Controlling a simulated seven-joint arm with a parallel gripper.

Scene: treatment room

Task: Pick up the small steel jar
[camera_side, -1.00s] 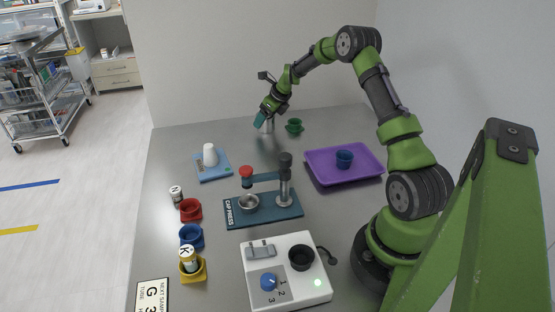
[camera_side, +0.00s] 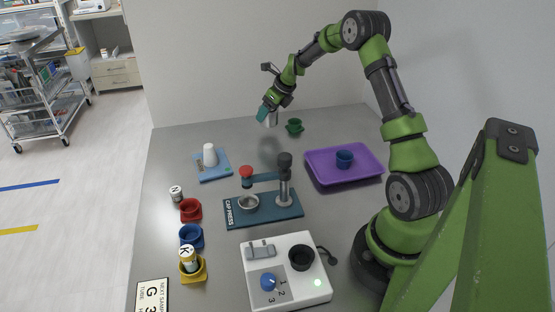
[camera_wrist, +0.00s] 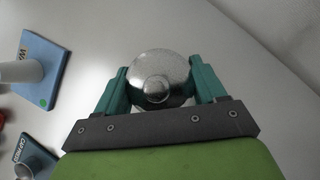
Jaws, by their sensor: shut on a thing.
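The small steel jar (camera_wrist: 160,75) is between the two teal fingers of my gripper (camera_wrist: 160,88) in the wrist view, its round lid and knob facing the camera. In the side view my gripper (camera_side: 267,114) is shut on the jar (camera_side: 271,121) and holds it above the back of the table. The fingers hide part of the jar in the side view.
A green cup (camera_side: 294,126) stands close to the right of the jar. A purple tray (camera_side: 320,179) holds a blue cup (camera_side: 344,159). A blue mat (camera_side: 215,173) bears a white cup (camera_side: 210,155). The cap press (camera_side: 236,217) and a white device (camera_side: 302,286) stand nearer the front.

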